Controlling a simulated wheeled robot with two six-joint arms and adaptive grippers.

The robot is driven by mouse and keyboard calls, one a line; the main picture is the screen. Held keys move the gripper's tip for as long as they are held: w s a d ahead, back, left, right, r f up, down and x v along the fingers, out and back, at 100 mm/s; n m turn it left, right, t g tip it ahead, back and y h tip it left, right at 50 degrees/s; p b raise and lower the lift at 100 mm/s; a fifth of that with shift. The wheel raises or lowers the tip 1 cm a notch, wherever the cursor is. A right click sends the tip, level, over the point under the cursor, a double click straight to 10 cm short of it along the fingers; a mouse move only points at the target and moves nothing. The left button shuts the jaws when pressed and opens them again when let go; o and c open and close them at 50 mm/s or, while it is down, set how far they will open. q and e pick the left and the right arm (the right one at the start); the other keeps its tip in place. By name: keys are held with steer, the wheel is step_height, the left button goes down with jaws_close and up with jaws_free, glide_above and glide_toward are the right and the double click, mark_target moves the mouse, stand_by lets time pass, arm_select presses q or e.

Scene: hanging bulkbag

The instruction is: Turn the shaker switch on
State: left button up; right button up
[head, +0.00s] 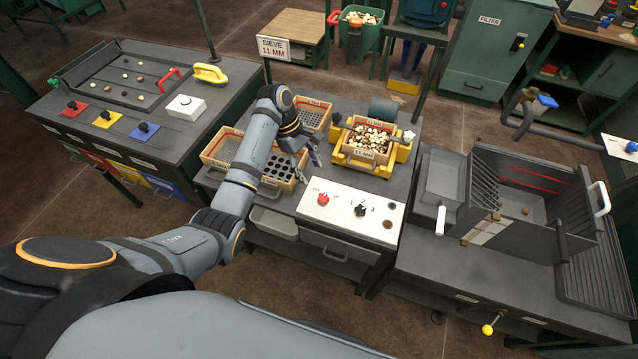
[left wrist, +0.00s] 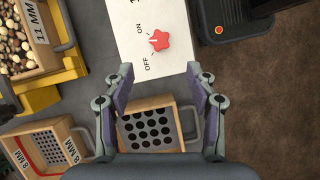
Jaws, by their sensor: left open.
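The shaker switch is a red star-shaped knob (head: 323,199) on a white panel (head: 340,220) at the front of the middle bench. In the left wrist view the knob (left wrist: 159,41) sits ahead of the fingertips, between the ON and OFF labels. Which label it points at is too small to tell surely. My left gripper (head: 311,167) is open and empty, above the bench behind the panel. In the left wrist view its fingers (left wrist: 158,78) are spread, with the knob beyond the gap. My right gripper is not in view.
A black 1-2-3 knob (head: 361,211) shares the panel. The yellow shaker (head: 394,160) holds an 11 MM sieve of pale pieces (head: 370,138). Wooden sieve boxes (head: 222,148) stand beside and beneath my left wrist. A dark machine (head: 520,200) stands right.

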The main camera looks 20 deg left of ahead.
mark_target(323, 197)
arm_select(q)
steer(key=p+x, duration=0.1)
steer(key=x, duration=0.9)
steer(key=shift+d+f, duration=0.2)
steer(key=shift+f, duration=0.05)
steer(key=c, duration=1.2)
